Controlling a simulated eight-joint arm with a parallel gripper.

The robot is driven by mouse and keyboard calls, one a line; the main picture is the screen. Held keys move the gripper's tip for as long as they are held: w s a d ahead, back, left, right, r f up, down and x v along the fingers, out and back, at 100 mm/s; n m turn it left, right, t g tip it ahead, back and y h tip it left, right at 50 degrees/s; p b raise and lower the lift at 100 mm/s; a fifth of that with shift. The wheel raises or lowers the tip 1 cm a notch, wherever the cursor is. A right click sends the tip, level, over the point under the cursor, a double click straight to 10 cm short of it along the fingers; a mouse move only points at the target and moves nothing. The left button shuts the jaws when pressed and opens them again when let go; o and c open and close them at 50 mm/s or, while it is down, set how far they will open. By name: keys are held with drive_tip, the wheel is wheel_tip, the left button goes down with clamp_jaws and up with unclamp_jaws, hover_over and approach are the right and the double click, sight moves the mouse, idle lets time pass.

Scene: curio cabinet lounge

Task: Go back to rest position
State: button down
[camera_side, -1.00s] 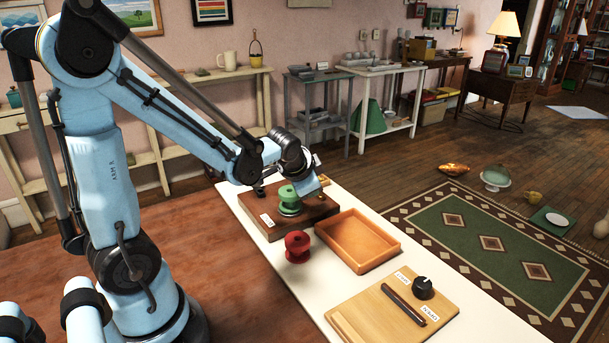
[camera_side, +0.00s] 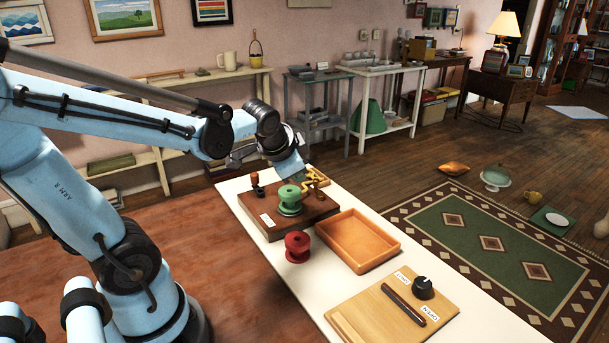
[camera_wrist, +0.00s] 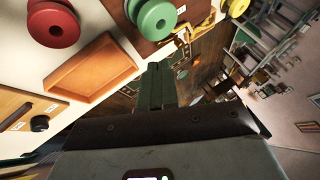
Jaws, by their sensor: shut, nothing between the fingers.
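My gripper (camera_wrist: 160,85) is shut and empty. In the wrist view its two dark green fingers lie together, pointing up the picture. In the side view my arm reaches in from the left, and the gripper end is above and behind the green spool (camera_side: 289,200), clear of it. The green spool stands upright on the dark wooden board (camera_side: 288,228); it also shows at the top of the wrist view (camera_wrist: 152,16). The fingertips are partly hard to make out in the side view.
A red spool (camera_side: 297,246) stands on the white table beside an empty orange tray (camera_side: 357,240). A light wooden panel with a black knob (camera_side: 423,287) lies at the front. A small dark-and-red-topped piece (camera_side: 257,186) and a brass piece (camera_side: 315,180) are on the dark board.

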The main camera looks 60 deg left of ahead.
drive_tip(key=s+d+n+t+h, duration=0.1)
drive_tip(key=s+d+h, duration=0.3)
drive_tip(key=d, duration=0.8)
drive_tip(key=shift+s+d+n, duration=0.15)
drive_tip(key=shift+s+n, duration=0.25)
drive_tip(key=shift+n, duration=0.4)
